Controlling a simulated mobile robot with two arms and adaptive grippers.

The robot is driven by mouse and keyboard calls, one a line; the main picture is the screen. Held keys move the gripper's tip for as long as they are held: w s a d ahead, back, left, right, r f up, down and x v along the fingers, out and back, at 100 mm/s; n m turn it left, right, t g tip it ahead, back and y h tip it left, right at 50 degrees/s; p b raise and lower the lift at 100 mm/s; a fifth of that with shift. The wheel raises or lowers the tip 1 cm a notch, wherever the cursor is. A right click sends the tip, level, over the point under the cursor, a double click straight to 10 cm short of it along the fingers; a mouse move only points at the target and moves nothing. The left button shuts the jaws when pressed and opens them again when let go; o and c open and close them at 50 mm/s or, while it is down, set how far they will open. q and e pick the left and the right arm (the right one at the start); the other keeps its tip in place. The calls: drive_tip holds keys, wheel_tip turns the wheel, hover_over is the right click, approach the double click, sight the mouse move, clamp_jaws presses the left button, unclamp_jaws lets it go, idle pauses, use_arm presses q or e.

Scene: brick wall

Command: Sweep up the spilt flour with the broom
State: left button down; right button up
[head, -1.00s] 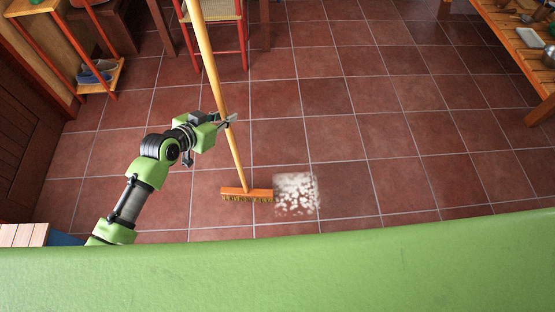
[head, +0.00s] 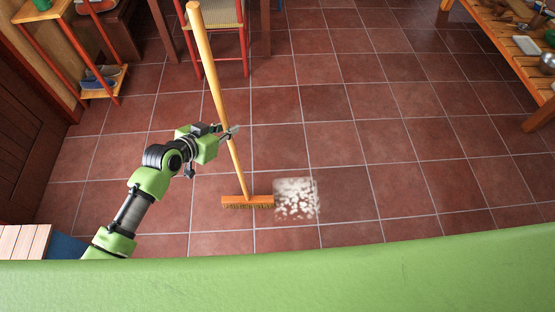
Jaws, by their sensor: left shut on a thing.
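The broom has a long pale wooden handle (head: 212,75) and an orange head with dark bristles (head: 247,201) that rests on the tiled floor. The broom stands nearly upright, its handle leaning to the upper left. My left gripper (head: 230,132) is shut on the handle, partway up. The spilt flour (head: 296,200) is a white, patchy, roughly square spot on the floor. It lies just right of the broom head, whose right end is at or very near its left edge. My right gripper is not in view.
A red-framed chair (head: 245,40) stands behind the broom. An orange shelf with shoes (head: 103,82) is at upper left. A wooden bench with utensils (head: 520,45) is at upper right. A slatted wooden top (head: 22,241) is at lower left. The floor (head: 400,140) right of the flour is clear.

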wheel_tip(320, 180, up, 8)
drive_tip(key=p, duration=0.7)
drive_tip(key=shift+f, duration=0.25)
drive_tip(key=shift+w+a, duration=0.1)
